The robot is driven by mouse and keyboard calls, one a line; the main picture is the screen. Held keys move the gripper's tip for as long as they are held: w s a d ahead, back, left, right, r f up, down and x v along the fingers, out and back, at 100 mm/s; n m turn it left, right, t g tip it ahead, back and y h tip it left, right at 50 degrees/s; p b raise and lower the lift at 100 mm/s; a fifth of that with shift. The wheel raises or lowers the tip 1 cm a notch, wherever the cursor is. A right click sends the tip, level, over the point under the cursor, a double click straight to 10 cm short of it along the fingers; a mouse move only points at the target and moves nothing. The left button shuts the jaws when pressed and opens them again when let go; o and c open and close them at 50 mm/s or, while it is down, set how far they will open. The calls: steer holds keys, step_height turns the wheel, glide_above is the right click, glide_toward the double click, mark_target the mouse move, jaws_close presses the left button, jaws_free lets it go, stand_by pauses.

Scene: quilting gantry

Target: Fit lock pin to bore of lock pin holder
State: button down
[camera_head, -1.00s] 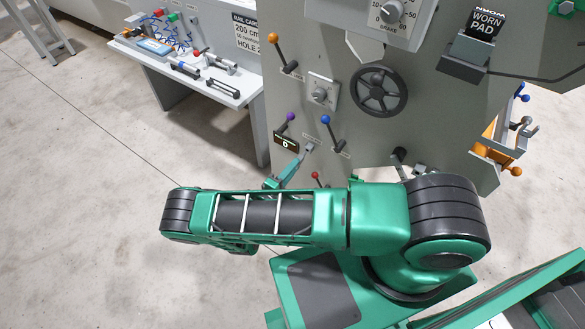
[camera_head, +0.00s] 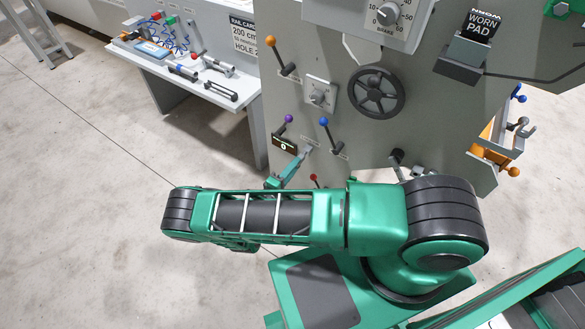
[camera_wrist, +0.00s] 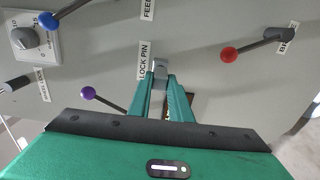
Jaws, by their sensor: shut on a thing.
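My gripper (camera_wrist: 161,82) is shut at the grey machine panel, beside the label reading LOCK PIN (camera_wrist: 143,64). In the head view my gripper (camera_head: 301,157) reaches up to the panel below the purple and blue levers. A small grey metal piece (camera_wrist: 160,68) shows at the fingertips. I take the lock pin to be gripped there, mostly hidden between the fingers. I cannot tell where the pin ends and its holder begins, and the bore is not visible. How far the pin sits in the bore cannot be told.
Close around my gripper are a purple-knobbed lever (camera_wrist: 87,92), a blue-knobbed lever (camera_head: 323,122) and a red-knobbed lever (camera_wrist: 229,54). A handwheel (camera_head: 376,95) sits above right. A white bench (camera_head: 205,85) with tools stands at the left.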

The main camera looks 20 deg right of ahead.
steer(key=shift+x, duration=0.8)
steer(key=c, duration=1.5)
jaws_free()
steer(key=shift+c, duration=0.2)
steer(key=v, duration=1)
steer(key=shift+s+a, duration=0.2)
steer(key=shift+a, duration=0.1)
